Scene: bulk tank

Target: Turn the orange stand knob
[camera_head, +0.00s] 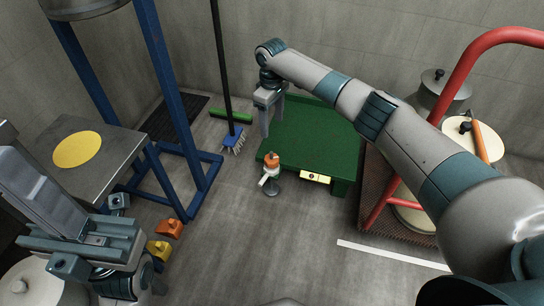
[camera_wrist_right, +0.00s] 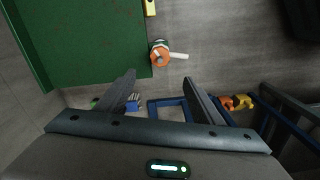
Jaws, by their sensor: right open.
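The orange stand knob (camera_head: 271,158) tops a small stand with a white lever, at the front left corner of a green platform. In the right wrist view the knob (camera_wrist_right: 159,57) shows beyond the fingertips, with the white lever pointing right. My right gripper (camera_head: 272,122) is open and empty, above and behind the knob in the head view, apart from it. The right wrist view shows its two spread fingers (camera_wrist_right: 160,80) with nothing between them. My left gripper (camera_head: 125,282) is low at the left, far from the knob; its jaws are unclear.
A blue frame (camera_head: 190,150) and orange and yellow fittings (camera_head: 168,228) are farther left. A red rail (camera_head: 450,90) and pots stand right. The front floor is clear.

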